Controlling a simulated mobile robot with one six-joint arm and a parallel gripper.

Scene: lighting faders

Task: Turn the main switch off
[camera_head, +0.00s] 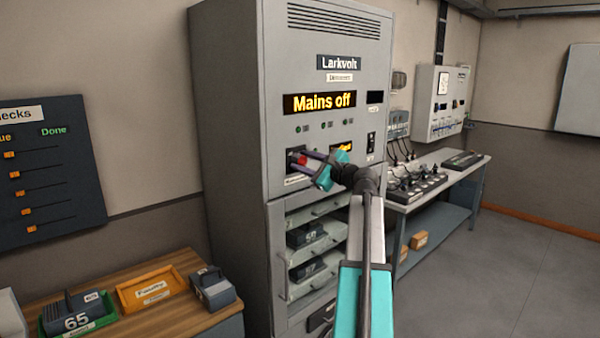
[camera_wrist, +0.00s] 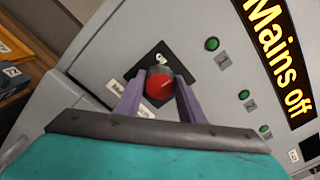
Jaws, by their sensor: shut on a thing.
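The main switch is a red rotary knob (camera_wrist: 159,84) on a black square plate (camera_wrist: 182,66) on the grey cabinet front. In the head view the red knob (camera_head: 302,160) shows at the left of the panel, below the display. The display (camera_head: 319,103) reads "Mains off", and it also shows in the wrist view (camera_wrist: 283,62). My gripper (camera_head: 308,160) reaches the knob from the right. In the wrist view its two purple fingers (camera_wrist: 158,92) are shut on the red knob, one on each side. Part of the plate's marking is hidden behind the knob.
Green lamps (camera_wrist: 211,44) sit beside the knob on the panel. Open shelves (camera_head: 318,240) with dark modules are below. A wooden bench (camera_head: 190,318) with an orange tray (camera_head: 151,287) stands at the left. A table (camera_head: 440,190) with equipment stands at the right, with clear floor in front.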

